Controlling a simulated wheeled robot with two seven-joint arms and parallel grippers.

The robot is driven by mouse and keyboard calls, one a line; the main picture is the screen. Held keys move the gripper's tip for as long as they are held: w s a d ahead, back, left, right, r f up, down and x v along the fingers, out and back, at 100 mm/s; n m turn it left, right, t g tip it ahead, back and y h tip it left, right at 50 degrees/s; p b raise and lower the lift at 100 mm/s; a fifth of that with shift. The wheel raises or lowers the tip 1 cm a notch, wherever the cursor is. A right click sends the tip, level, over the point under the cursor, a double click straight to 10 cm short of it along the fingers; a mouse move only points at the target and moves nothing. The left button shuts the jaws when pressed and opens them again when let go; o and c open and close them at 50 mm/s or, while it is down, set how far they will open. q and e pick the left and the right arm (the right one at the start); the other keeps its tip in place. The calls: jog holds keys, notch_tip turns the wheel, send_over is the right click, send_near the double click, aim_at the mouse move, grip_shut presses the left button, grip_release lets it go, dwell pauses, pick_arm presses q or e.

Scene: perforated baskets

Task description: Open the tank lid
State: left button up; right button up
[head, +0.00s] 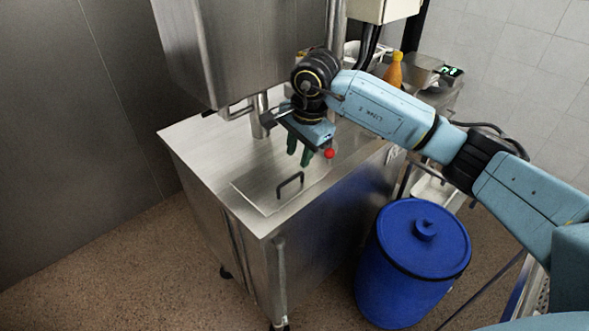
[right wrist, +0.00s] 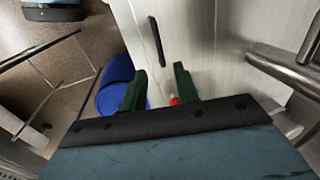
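The steel tank has a flat lid (head: 262,190) on its top near the front corner, lying shut and flush. A dark bar handle (head: 290,184) stands on the lid; it also shows in the right wrist view (right wrist: 156,41). My right gripper (head: 299,160) points down above the tank top, just behind the handle and apart from it. In the right wrist view its green fingers (right wrist: 160,76) are spread, with nothing between their tips. The handle lies beyond the fingertips there. My left gripper is not in view.
A blue barrel (head: 423,236) stands on the floor right of the tank. A large steel housing (head: 235,45) rises behind the lid. A red knob (head: 329,153) shows beside my right gripper. An orange bottle (head: 394,70) stands at the back right. The floor in front is clear.

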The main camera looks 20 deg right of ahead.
aim_at(293, 177)
jog(key=f, duration=0.2)
jog(key=w+f, duration=0.1)
jog(key=f, duration=0.3)
jog(key=shift+w+a+f, duration=0.15)
jog(key=shift+a+f, duration=0.1)
jog(key=shift+f, duration=0.15)
grip_shut()
